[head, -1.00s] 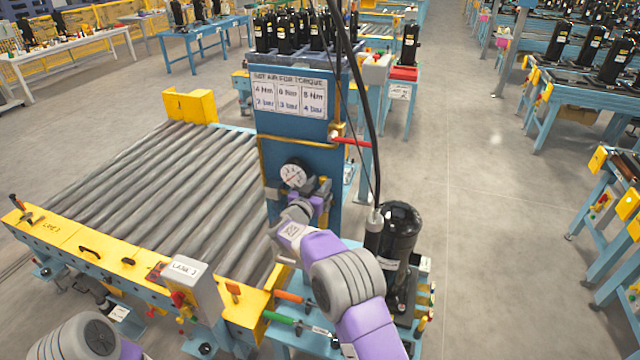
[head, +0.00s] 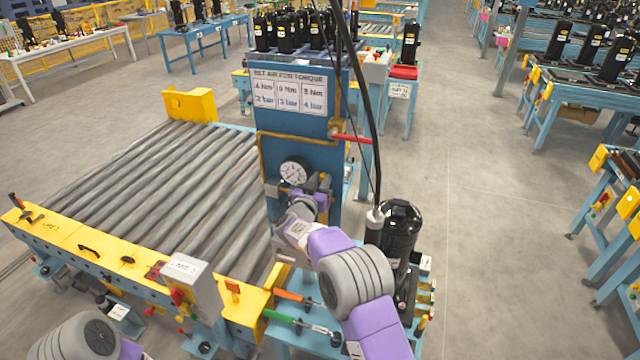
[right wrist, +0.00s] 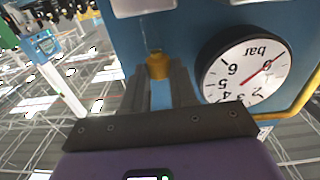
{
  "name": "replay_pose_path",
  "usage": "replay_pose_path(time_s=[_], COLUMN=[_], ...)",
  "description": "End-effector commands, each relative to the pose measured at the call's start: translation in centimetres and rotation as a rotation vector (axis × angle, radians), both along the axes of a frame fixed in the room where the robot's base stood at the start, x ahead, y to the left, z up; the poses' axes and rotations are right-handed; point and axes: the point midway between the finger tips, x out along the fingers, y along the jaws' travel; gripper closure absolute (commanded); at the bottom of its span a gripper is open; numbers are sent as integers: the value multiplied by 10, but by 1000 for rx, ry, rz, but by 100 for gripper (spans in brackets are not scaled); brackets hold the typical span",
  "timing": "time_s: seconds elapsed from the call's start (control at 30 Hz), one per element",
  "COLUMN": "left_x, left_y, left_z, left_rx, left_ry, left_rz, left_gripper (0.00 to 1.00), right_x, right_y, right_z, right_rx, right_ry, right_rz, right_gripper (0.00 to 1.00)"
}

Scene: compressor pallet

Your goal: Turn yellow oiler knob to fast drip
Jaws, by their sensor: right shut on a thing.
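The yellow oiler knob (right wrist: 158,66) shows in the right wrist view, left of the pressure gauge. My right gripper (right wrist: 159,80) has its two grey fingers on either side of the knob and is shut on it. In the head view my right gripper (head: 318,192) is at the blue panel (head: 290,124), just below the gauge (head: 295,171), and the knob is hidden there. A clear bowl-like part (right wrist: 150,30) shows beyond the knob in the wrist view. My left gripper is out of view; only part of my left arm shows at the bottom left.
A red lever (head: 352,138) sticks out at the panel's right. A black compressor (head: 401,232) with a hanging cable stands right of my right forearm. The roller conveyor (head: 150,190) lies to the left, with a grey box (head: 190,283) at its front. The aisle at right is clear.

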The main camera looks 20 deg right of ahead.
Motion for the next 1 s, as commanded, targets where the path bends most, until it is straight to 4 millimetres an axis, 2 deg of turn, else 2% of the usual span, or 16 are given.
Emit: replay_pose_path(time_s=[0.6,0.8,1.0], left_x=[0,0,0], left_y=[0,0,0], left_z=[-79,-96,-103], left_rx=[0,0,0], left_ry=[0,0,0], left_rz=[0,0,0], left_gripper=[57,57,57], right_x=[-5,-5,-4], right_y=[-11,-12,-12], right_z=[-4,-3,-1], right_rx=[-2,-2,-3], right_ry=[-4,-3,-2], right_rz=[365,437,471], right_gripper=[100,100,100])
